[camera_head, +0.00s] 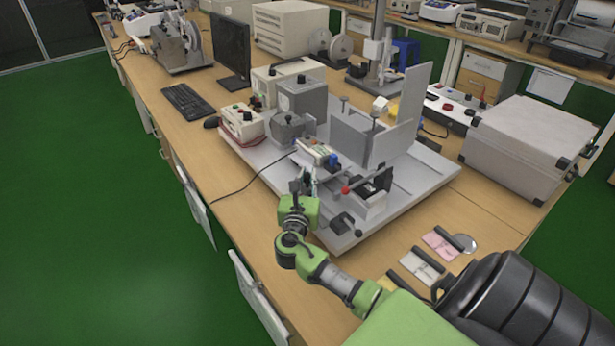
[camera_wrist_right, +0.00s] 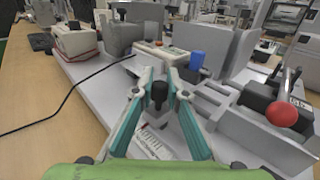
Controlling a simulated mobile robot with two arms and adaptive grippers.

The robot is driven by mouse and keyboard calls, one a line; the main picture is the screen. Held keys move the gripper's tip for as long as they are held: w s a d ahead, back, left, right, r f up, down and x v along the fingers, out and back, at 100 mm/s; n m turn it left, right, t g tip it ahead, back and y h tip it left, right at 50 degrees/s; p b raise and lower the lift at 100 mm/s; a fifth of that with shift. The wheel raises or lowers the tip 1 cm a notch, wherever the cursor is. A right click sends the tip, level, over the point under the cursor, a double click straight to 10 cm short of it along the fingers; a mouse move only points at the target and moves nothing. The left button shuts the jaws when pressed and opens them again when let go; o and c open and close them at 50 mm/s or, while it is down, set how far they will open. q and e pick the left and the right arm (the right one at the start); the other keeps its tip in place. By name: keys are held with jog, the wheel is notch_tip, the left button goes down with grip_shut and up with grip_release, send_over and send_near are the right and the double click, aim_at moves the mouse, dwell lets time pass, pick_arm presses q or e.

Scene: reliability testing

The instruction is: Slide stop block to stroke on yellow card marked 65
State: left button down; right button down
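My right gripper (camera_head: 304,184) is at the near left edge of the grey test fixture (camera_head: 420,190). In the right wrist view its two fingers (camera_wrist_right: 160,76) are apart, on either side of an upright black knob (camera_wrist_right: 159,93), with narrow gaps visible. The knob seems to top the stop block, whose body is mostly hidden between the fingers. A white scale strip (camera_wrist_right: 152,142) lies below it; its numbers are unreadable. A yellowish card edge (camera_head: 386,284) shows on the table, mostly hidden by my arm; no marking is legible. My left gripper is not in view.
A red-ball lever (camera_wrist_right: 282,113) and a blue knob (camera_wrist_right: 197,61) stand right of the gripper. A black cable (camera_wrist_right: 70,95) runs on the left. A pink card (camera_head: 438,246) and a whitish card (camera_head: 416,268) lie at the front. A grey case (camera_head: 530,140) stands at right.

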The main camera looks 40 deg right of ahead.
jog(key=shift+s+a+r+p, duration=0.1)
jog(key=shift+s+r+p, duration=0.05)
jog(key=shift+s+p, duration=0.45)
jog(key=shift+s, duration=0.3)
jog(key=c, duration=2)
grip_release()
jog(key=v, duration=1.2)
jog(key=shift+w, duration=0.1)
